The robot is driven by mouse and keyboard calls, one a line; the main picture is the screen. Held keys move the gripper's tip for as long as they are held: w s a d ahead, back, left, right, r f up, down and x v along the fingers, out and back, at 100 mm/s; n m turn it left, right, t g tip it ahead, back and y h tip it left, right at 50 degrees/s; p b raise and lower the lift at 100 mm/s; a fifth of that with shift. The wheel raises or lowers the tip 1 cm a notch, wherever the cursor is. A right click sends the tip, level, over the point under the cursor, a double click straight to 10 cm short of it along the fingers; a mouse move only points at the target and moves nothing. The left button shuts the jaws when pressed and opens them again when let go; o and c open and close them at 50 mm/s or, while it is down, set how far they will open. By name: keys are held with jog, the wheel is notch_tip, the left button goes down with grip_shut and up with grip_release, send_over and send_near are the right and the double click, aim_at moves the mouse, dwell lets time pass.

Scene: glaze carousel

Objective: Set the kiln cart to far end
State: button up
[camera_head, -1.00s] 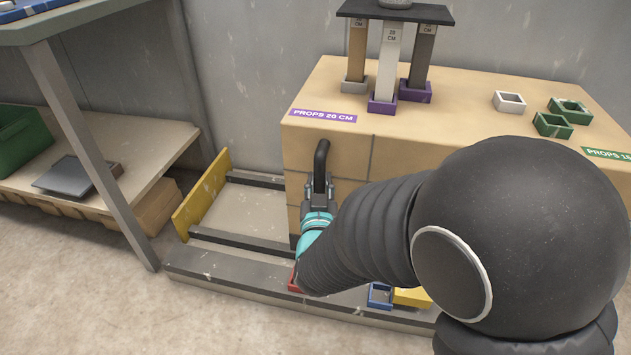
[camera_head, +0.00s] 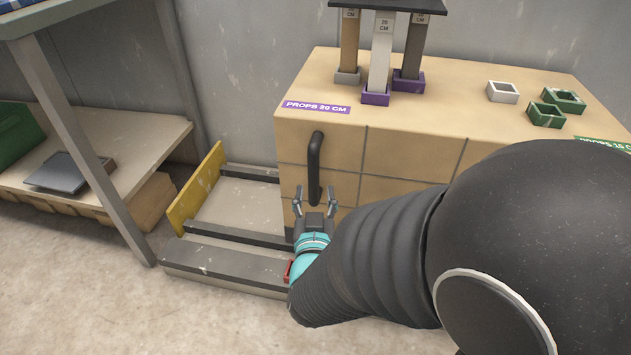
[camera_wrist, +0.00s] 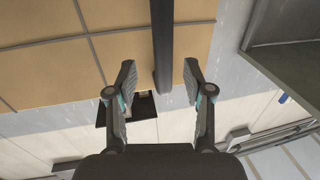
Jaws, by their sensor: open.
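The kiln cart (camera_head: 410,150) is a tan, tiled block with a flat top. It stands on dark rails (camera_head: 235,237), with a bare stretch of track to its left. A black upright handle (camera_head: 314,165) is on its front face and also shows in the wrist view (camera_wrist: 163,45). My gripper (camera_head: 315,190) is open and empty at the handle's lower end. In the wrist view, the handle runs up between and beyond the spread fingers of my gripper (camera_wrist: 160,78), apart from both. My arm hides the cart's lower right part.
A yellow end plate (camera_head: 198,188) stands at the track's left end. On the cart, props (camera_head: 380,55) hold up a dark shelf (camera_head: 400,5), beside green and white sockets (camera_head: 503,92). A shelving unit with a grey leg (camera_head: 85,135) stands at left. Floor in front is clear.

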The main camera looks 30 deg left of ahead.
jog(key=v, duration=0.5)
jog(key=shift+s+d, duration=0.25)
jog(key=shift+s, duration=0.05)
jog(key=shift+f, duration=0.1)
jog(key=s+f+n+g+h, duration=0.2)
jog(key=s+f+n+g, duration=0.1)
jog(key=s+f+g, duration=0.7)
jog(key=w+d+r+m+h+p, duration=0.2)
jog(key=d+r+m+p, duration=0.1)
jog(key=d+r, duration=0.6)
jog(key=w+d+r+m+h+p, duration=0.2)
jog(key=d+r, duration=0.7)
jog(key=d, duration=0.9)
jog(key=w+d+r+m+h+p, duration=0.2)
jog(key=d+r, duration=0.7)
jog(key=d, duration=0.5)
jog(key=m+h+p, duration=0.1)
jog(key=m+p, duration=0.1)
jog(key=p, duration=0.1)
jog(key=shift+d+r+h+p, duration=0.15)
jog(key=shift+r+h+p, duration=0.05)
jog(key=shift+h+p, duration=0.15)
